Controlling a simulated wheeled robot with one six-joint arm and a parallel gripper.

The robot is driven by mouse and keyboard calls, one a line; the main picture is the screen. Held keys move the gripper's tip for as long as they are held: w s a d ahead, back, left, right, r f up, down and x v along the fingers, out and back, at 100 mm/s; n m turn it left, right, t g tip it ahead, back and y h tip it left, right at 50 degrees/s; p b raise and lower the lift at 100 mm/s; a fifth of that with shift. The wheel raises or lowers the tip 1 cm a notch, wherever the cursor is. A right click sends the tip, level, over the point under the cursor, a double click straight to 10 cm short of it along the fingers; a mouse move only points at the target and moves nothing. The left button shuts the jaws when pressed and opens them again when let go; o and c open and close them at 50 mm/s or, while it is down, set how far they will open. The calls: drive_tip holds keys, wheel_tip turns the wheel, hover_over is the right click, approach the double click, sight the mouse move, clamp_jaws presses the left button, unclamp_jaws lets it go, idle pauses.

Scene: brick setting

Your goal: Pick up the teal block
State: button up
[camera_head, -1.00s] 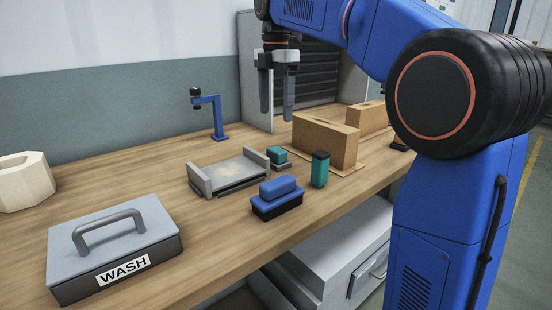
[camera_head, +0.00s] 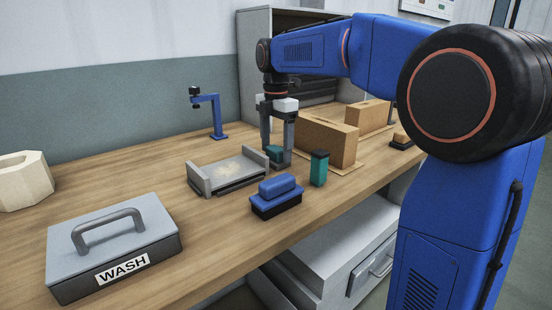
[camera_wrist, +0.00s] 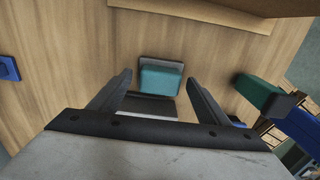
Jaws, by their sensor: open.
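The teal block (camera_head: 274,153) sits on a small dark grey base on the wooden bench, right of the grey tray. In the wrist view the teal block (camera_wrist: 161,79) lies between and ahead of the two fingers. My gripper (camera_head: 277,154) is open and points down over the block, one finger on each side of it. In the wrist view my gripper (camera_wrist: 159,77) shows a gap on both sides of the block. The near finger hides part of the block in the head view.
A taller teal item with a dark cap (camera_head: 319,170) stands close on the right. A blue brush-like block (camera_head: 277,197) is in front. The grey tray (camera_head: 205,185) is left, and a brown brick-shaped box (camera_head: 328,142) is behind right. A WASH box (camera_head: 150,240) stands front left.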

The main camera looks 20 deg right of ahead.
sight(276, 148)
drive_tip(key=shift+f, duration=0.4)
drive_tip(key=c, duration=1.2)
drive_tip(key=shift+c, duration=0.2)
drive_tip(key=shift+r, duration=0.1)
wheel_tip(276, 148, up, 10)
drive_tip(key=shift+f, duration=0.1)
